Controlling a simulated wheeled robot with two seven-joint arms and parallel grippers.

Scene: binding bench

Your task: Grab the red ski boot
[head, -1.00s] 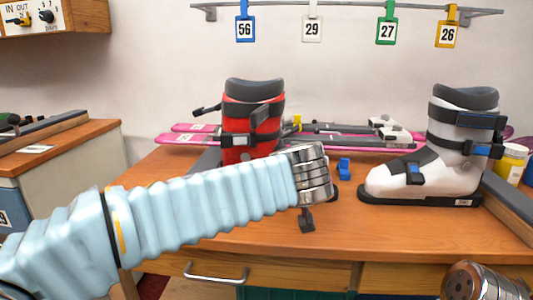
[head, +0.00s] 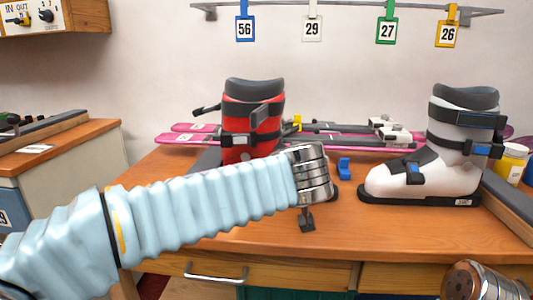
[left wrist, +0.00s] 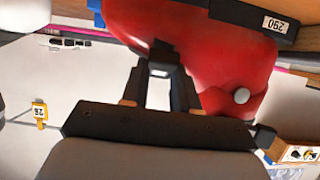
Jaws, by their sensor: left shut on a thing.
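The red ski boot (head: 250,123) stands upright on the wooden bench, left of centre, with black straps and a dark grey liner. Its lower part is hidden behind my left arm in the head view. In the left wrist view the red boot (left wrist: 225,62) fills the upper middle, with a white 290 label on its black sole. My left gripper (left wrist: 161,66) is shut on the boot, its dark fingers against the red shell; the exact contact is partly hidden. Only my right wrist shows at the bottom right of the head view; its fingers are out of frame.
A white and grey ski boot (head: 430,172) stands on the bench at right, near a yellow-labelled jar (head: 511,163). Pink skis (head: 185,139) lie behind the red boot. A small blue piece (head: 344,168) lies between the boots. The bench front (head: 260,236) is mostly clear.

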